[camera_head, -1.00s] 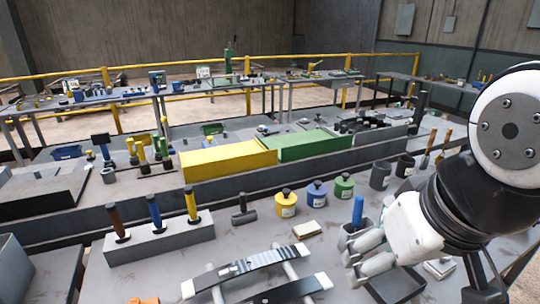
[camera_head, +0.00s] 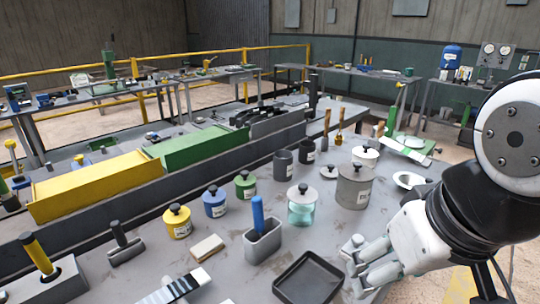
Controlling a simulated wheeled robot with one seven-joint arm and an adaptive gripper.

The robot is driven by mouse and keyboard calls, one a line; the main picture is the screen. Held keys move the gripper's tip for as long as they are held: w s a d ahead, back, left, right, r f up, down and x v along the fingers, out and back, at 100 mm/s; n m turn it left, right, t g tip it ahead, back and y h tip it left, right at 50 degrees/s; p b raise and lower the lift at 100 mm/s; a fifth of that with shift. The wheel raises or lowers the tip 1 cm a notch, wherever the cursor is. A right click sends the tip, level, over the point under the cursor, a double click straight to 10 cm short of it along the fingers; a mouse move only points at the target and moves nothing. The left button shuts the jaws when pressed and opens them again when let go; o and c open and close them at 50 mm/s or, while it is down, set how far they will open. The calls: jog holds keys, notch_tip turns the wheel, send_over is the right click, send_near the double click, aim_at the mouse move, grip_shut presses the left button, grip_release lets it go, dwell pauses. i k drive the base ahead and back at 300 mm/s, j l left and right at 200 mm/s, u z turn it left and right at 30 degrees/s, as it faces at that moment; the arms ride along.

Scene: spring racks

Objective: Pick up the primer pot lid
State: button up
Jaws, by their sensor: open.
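A small round grey lid (camera_head: 328,172) with a dark knob seems to lie on the bench, just left of a large grey pot (camera_head: 353,190). A clear greenish jar (camera_head: 301,212) also has a grey lid. The labels are too small to read, so I cannot tell which lid is the primer pot's. My gripper (camera_head: 357,264) is open and empty, low at the right, in front of the grey pot and apart from the lids.
A black tray (camera_head: 309,278) lies just left of my gripper. A grey holder (camera_head: 262,246) with a blue-handled tool stands behind it. Two dark cups (camera_head: 283,164), a white pot (camera_head: 365,156) and a white dish (camera_head: 408,180) stand farther back.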

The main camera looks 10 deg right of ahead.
aim_at(330, 171)
jog(key=l, duration=0.3)
jog(key=i+l, duration=0.1)
jog(key=l, duration=0.9)
jog(key=i+l, duration=0.15)
jog(key=l, duration=0.35)
jog(key=i+l, duration=0.1)
jog(key=l, duration=0.4)
jog(key=i+l, duration=0.55)
jog(key=i, duration=0.15)
jog(key=i+j, duration=0.15)
jog(key=i, duration=0.35)
